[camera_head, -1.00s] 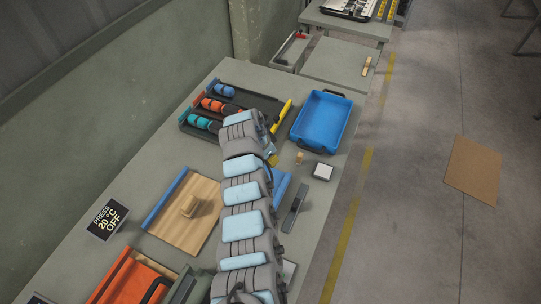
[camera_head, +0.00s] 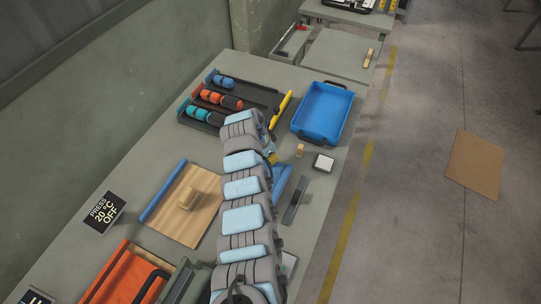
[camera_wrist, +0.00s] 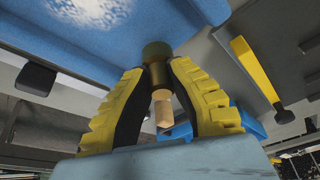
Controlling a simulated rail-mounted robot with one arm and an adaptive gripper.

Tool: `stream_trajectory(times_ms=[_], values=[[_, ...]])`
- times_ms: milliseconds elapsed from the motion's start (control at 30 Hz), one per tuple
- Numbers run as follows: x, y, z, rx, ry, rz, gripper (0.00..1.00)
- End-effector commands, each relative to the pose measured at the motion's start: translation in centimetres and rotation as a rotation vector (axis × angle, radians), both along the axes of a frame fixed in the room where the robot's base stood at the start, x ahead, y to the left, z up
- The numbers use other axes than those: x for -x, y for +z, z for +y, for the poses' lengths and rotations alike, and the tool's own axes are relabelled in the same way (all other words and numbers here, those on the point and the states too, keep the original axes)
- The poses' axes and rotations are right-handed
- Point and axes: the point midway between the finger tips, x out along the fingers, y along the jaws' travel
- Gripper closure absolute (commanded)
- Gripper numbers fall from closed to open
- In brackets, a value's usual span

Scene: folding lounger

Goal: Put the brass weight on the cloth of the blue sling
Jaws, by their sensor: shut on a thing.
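My gripper (camera_wrist: 157,75) has yellow and black fingers in the wrist view, shut on the brass weight (camera_wrist: 157,52), a dark brass cylinder at the fingertips. A pale wooden piece (camera_wrist: 163,108) shows between the fingers below it; I cannot tell if they touch. A broad speckled blue surface (camera_wrist: 90,30) fills the top left, close to the weight. I cannot tell whether this is the sling's cloth or the tray, or whether the weight touches it. In the head view my arm hides most of the gripper and the weight. A blue piece (camera_head: 281,180), perhaps the sling, shows partly beside my arm.
A blue tray (camera_head: 325,108) with dark handles stands behind, right of a yellow-handled tool (camera_head: 284,105) and a dark rack (camera_head: 260,97). A wooden board (camera_head: 182,222) lies left.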

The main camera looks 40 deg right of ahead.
Motion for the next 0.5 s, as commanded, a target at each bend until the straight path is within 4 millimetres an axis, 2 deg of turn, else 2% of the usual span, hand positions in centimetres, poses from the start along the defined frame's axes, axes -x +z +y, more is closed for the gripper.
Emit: stream_trajectory(times_ms=[500], values=[[0.0,-0.84,-0.01,0.0,0.0,0.0,1.0]])
